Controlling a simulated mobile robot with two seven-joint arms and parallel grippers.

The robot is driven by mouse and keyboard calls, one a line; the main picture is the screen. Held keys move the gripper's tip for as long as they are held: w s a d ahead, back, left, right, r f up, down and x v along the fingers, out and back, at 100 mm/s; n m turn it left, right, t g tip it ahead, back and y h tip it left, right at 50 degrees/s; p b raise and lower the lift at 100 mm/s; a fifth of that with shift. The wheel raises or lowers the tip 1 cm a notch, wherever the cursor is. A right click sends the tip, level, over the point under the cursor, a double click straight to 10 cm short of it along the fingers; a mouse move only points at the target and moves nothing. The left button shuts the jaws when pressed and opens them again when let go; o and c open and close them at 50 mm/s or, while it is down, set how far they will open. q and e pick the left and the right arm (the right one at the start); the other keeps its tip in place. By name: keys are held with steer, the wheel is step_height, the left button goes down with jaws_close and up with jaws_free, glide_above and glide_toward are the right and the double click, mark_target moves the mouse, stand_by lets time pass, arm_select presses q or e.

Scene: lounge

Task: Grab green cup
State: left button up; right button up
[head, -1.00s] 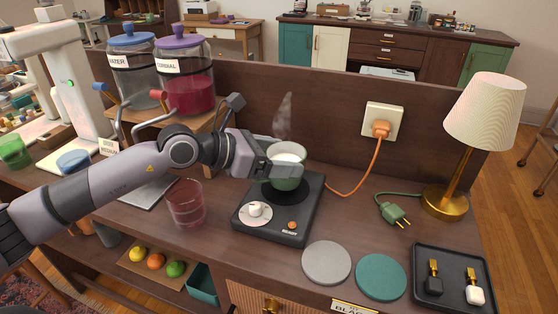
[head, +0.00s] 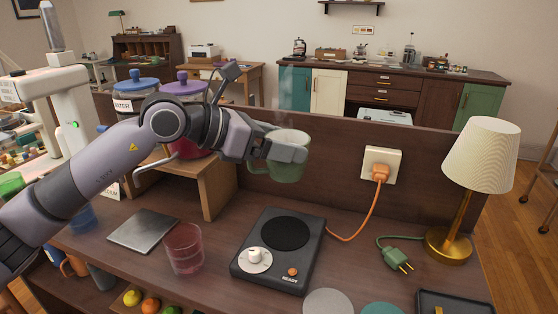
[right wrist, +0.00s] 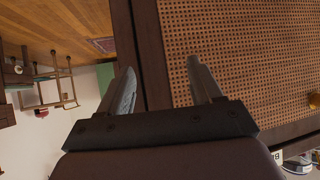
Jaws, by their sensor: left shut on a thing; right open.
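The green cup (head: 277,172) is in the head view, held in the air above and behind the hot plate (head: 284,232). Faint steam rises over it. My left gripper (head: 287,153) is shut on the cup near its rim, and its fingers cover part of the cup. The hot plate's dark round top is bare. My right gripper (right wrist: 168,88) shows in the right wrist view, open and empty, in front of a woven cane panel (right wrist: 240,50).
A reddish glass (head: 185,248) stands left of the hot plate. A dark wooden back panel (head: 335,155) is close behind the cup. An orange cord runs to the wall socket (head: 381,165). A lamp (head: 480,155) and a green plug (head: 398,258) are at right.

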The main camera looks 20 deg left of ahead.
arm_select(q)
steer(key=shift+r, duration=2.95)
